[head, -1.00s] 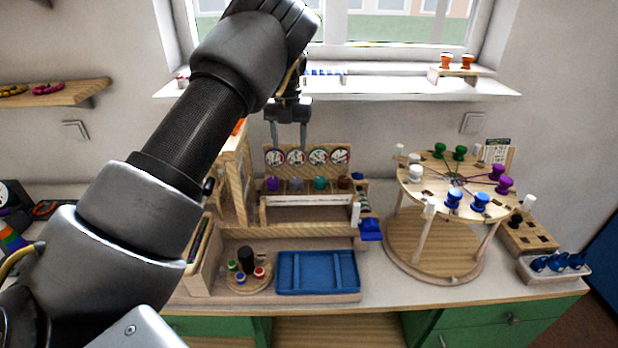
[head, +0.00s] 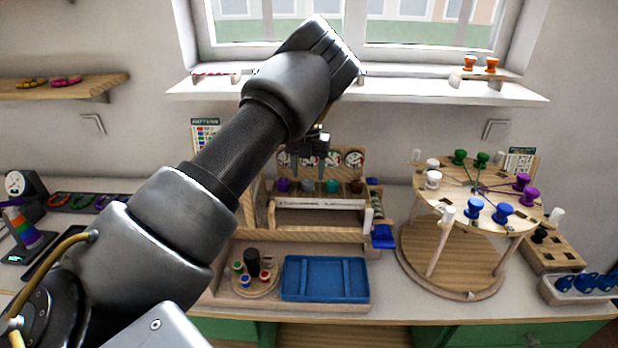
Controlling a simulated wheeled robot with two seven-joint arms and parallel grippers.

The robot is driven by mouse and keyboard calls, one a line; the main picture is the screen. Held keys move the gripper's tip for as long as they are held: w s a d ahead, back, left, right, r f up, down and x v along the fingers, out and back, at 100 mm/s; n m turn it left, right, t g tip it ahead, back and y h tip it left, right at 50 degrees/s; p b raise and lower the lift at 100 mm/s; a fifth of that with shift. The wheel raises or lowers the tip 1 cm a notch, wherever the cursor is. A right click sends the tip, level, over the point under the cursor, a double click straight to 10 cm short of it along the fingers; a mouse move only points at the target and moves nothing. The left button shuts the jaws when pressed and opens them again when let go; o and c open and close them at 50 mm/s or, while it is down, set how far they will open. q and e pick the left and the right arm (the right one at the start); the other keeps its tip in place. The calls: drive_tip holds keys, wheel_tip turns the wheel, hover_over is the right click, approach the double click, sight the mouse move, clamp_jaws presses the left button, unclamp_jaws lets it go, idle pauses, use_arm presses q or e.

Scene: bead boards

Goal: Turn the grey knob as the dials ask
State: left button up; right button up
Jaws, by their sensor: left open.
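A wooden stand holds a row of round white dials (head: 333,159) on its upright panel. Below them sits a row of knobs: purple (head: 284,185), grey (head: 308,187), teal (head: 332,187) and brown (head: 356,187). My left gripper (head: 308,174) points down in front of the dial panel, with its two fingers apart and nothing between them. Its fingertips are just above the grey knob in the picture; whether they touch it I cannot tell. The gripper covers part of the left dials, and the needles are too small to read. My right gripper is not in view.
A blue tray (head: 325,298) and a round holder with small coloured pegs (head: 255,285) stand in front. A round tiered wooden stand with coloured spools (head: 450,262) is at the right. A white windowsill (head: 430,92) runs behind.

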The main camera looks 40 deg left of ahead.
sight(308, 181)
use_arm(q)
drive_tip(key=shift+f, duration=1.65)
drive_tip(key=shift+s, duration=0.1)
drive_tip(key=c, duration=1)
drive_tip(key=shift+o, duration=0.2)
drive_tip(key=shift+r+m+p, duration=0.1)
drive_tip(key=shift+m+p, duration=0.2)
drive_tip(key=m, duration=0.3)
drive_tip(key=shift+m, duration=1.5)
drive_tip(key=shift+r, duration=0.1)
